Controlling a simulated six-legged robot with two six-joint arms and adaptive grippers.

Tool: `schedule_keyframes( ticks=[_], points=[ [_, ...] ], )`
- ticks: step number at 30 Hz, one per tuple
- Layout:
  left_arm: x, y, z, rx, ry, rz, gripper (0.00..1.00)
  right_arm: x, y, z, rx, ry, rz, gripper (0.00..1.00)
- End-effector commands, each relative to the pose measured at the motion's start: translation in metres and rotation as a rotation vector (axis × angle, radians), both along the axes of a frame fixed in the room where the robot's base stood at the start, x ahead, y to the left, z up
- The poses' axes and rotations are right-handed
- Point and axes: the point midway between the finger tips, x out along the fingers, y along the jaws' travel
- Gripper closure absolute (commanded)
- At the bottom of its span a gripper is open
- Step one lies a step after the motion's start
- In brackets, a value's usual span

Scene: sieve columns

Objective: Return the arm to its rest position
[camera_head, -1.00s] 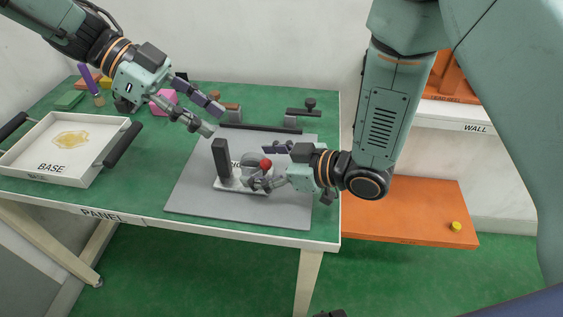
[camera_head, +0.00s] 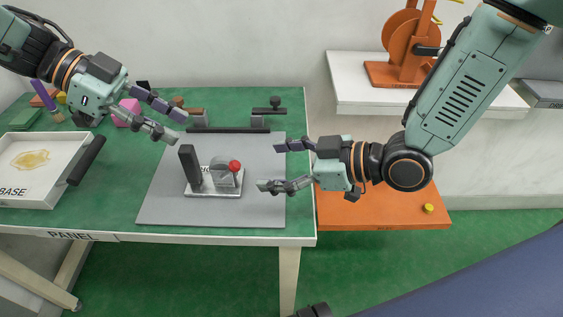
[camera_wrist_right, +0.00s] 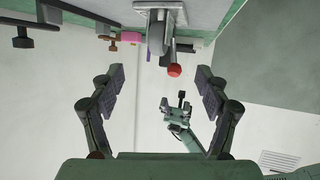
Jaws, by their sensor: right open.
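My right gripper (camera_head: 284,166) is open and empty over the right edge of the grey mat (camera_head: 255,209). It is to the right of, and apart from, a small metal fixture (camera_head: 213,187) with a dark upright block and a red knob (camera_head: 234,166). In the right wrist view its two fingers (camera_wrist_right: 158,100) are spread, with the red knob (camera_wrist_right: 174,70) beyond them. My left gripper (camera_head: 182,126) is at the upper left, above the green table, with its fingers apart and nothing between them.
A white tray marked BASE (camera_head: 60,184) sits at the table's left. Dark-handled clamps (camera_head: 268,113) stand at the back. An orange machine (camera_head: 400,75) stands on a white shelf at right. A low orange surface (camera_head: 370,214) holds a yellow piece (camera_head: 428,208).

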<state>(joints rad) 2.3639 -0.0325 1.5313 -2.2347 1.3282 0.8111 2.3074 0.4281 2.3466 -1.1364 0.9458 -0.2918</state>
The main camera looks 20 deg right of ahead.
Motion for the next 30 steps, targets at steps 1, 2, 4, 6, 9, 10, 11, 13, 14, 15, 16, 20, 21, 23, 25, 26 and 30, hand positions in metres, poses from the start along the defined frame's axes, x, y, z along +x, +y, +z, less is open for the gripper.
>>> schedule_keyframes(
  ticks=[1,2,4,6,9,10,11,13,14,15,16,20,21,23,25,26,30],
  points=[
    [0.000,0.000,0.000,0.000,0.000,0.000,0.62,-0.001,-0.002,0.001,0.003,0.000,-0.003,0.24],
    [0.000,0.000,0.000,0.000,0.000,0.000,0.62,-0.002,-0.003,0.002,0.002,0.000,-0.002,0.24],
    [0.000,0.000,0.000,0.000,0.000,0.000,0.62,-0.003,-0.004,0.003,0.003,0.000,-0.002,0.24],
    [0.000,0.000,0.000,0.000,0.000,0.000,0.62,-0.004,-0.005,0.003,0.002,-0.001,0.001,0.24],
    [0.000,0.000,0.000,0.000,0.000,0.000,0.62,-0.005,-0.006,0.004,0.001,-0.002,0.001,0.24],
    [0.000,0.000,0.000,0.000,0.000,0.000,0.62,-0.005,-0.006,0.004,0.001,-0.002,0.001,0.24],
    [0.000,0.000,0.000,0.000,0.000,0.000,0.62,-0.005,-0.006,0.004,0.001,-0.002,0.001,0.24],
    [0.000,0.000,0.000,0.000,0.000,0.000,0.62,-0.005,-0.006,0.003,0.001,-0.002,0.001,0.24],
    [0.000,0.000,0.000,0.000,0.000,0.000,0.62,-0.005,-0.006,0.003,0.001,-0.002,0.001,0.24],
    [0.000,0.000,0.000,0.000,0.000,0.000,0.62,-0.005,-0.006,0.003,0.001,-0.001,0.002,0.24],
    [0.000,0.000,0.000,0.000,0.000,0.000,0.62,-0.005,-0.006,0.003,0.001,-0.001,0.002,0.24],
    [0.000,0.000,0.000,0.000,0.000,0.000,0.62,-0.005,-0.005,0.003,-0.001,-0.001,0.003,0.24],
    [0.000,0.000,0.000,0.000,0.000,0.000,0.62,-0.004,-0.004,0.002,-0.002,0.000,0.003,0.24],
    [0.000,0.000,0.000,0.000,0.000,0.000,0.62,-0.003,-0.003,0.001,-0.003,0.002,0.002,0.24],
    [0.000,0.000,0.000,0.000,0.000,0.000,0.62,-0.001,-0.001,-0.001,-0.004,0.002,0.003,0.24],
    [0.000,0.000,0.000,0.000,0.000,0.000,0.62,-0.001,0.000,-0.001,-0.005,0.002,0.003,0.24],
    [0.000,0.000,0.000,0.000,0.000,0.000,0.62,0.005,0.007,-0.005,-0.004,0.001,0.004,0.24]
  ],
)
